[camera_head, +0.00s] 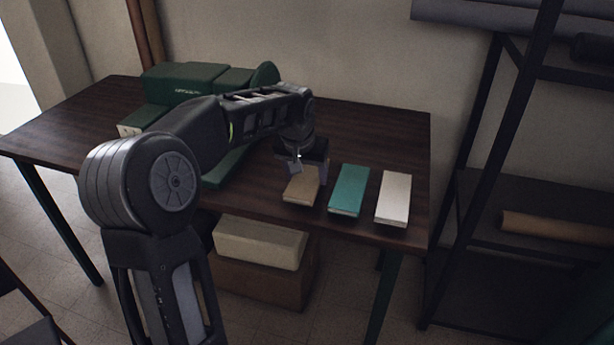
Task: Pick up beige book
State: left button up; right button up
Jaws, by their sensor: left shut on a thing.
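The beige book (301,188) lies near the front edge of the dark wooden table, the leftmost of three books in a row. My left gripper (304,170) comes down over its far end and is shut on it. The gripper covers that end of the book, and the fingertips are hard to make out. I cannot tell whether the book is raised off the table. My right gripper is not in view.
A teal book (349,189) and a white book (393,198) lie to the right. A beige box (258,244) sits below. A dark metal shelf (500,180) stands at the right.

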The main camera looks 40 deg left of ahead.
aim_at(306, 179)
pick_arm(q)
notch_tip(306, 179, up, 10)
jog(key=shift+f+p, duration=0.25)
jog(key=shift+p, duration=0.05)
jog(key=shift+f, duration=0.1)
dwell(0.5)
